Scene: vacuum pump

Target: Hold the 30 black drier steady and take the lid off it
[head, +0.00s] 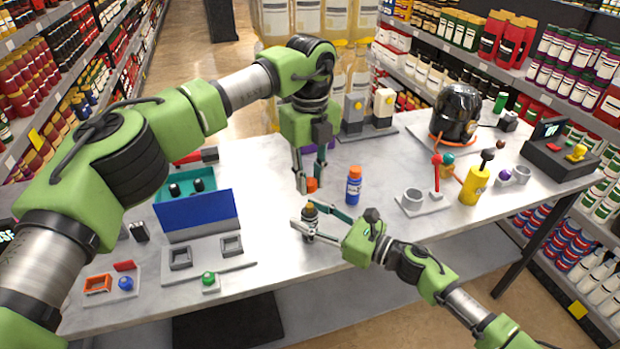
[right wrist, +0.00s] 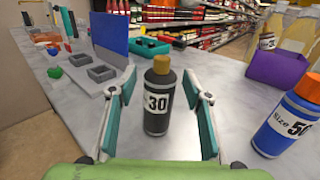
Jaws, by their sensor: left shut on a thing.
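The 30 black drier (right wrist: 157,108), a dark bottle with a white "30" label and a gold-brown lid (right wrist: 161,64), stands upright on the table. In the head view the drier (head: 309,222) is between the fingers of my right gripper (head: 318,221). In the right wrist view my right gripper (right wrist: 160,120) is open, one finger on each side with gaps to the drier. The lid sits on the bottle. My left gripper (head: 309,182) points down behind the drier in the head view, shut on a small orange cap-like piece (head: 312,184).
A blue panel (head: 196,212) and grey square holders (head: 181,258) are at the left. A mortar-like cup (head: 413,199) is further right.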

